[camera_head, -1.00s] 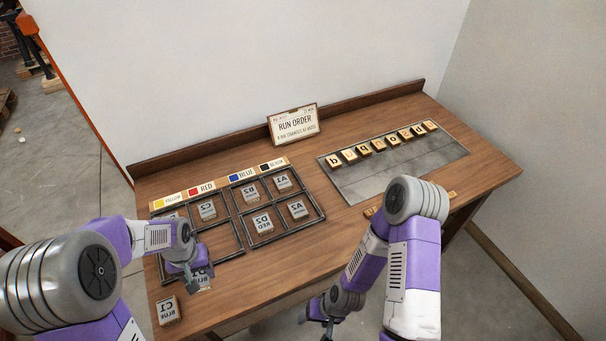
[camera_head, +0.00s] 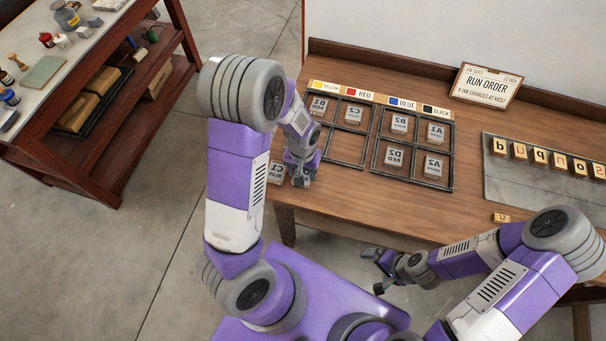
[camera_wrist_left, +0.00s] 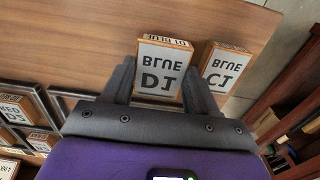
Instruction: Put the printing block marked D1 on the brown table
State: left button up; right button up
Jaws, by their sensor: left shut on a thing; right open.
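The D1 block (camera_wrist_left: 160,70), with a pale face reading BLUE D1, is between the fingers of my left gripper (camera_wrist_left: 160,95) in the left wrist view. My left gripper is shut on it. In the head view the left gripper (camera_head: 302,182) is at the left front of the brown table (camera_head: 345,195), and hides most or all of D1. The similar C1 block (camera_wrist_left: 225,68) lies right beside D1; in the head view C1 (camera_head: 277,172) is just left of the gripper. Whether D1 touches the table is unclear. My right gripper (camera_head: 377,272) is open and empty, off the table's front edge.
Two dark divided frames (camera_head: 372,150) hold several blocks, with empty cells in the left one. A run order sign (camera_head: 485,86) stands behind. A grey plate (camera_head: 540,175) with letter blocks is at right. A second, shelved table (camera_head: 110,110) stands at upper left, across open floor.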

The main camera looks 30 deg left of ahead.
pick_arm(q)
notch_tip(320, 180, down, 2)
jog(key=shift+f, duration=0.25)
jog(key=shift+f+b, duration=0.1)
jog(key=shift+b, duration=0.25)
jog(key=o, duration=1.1)
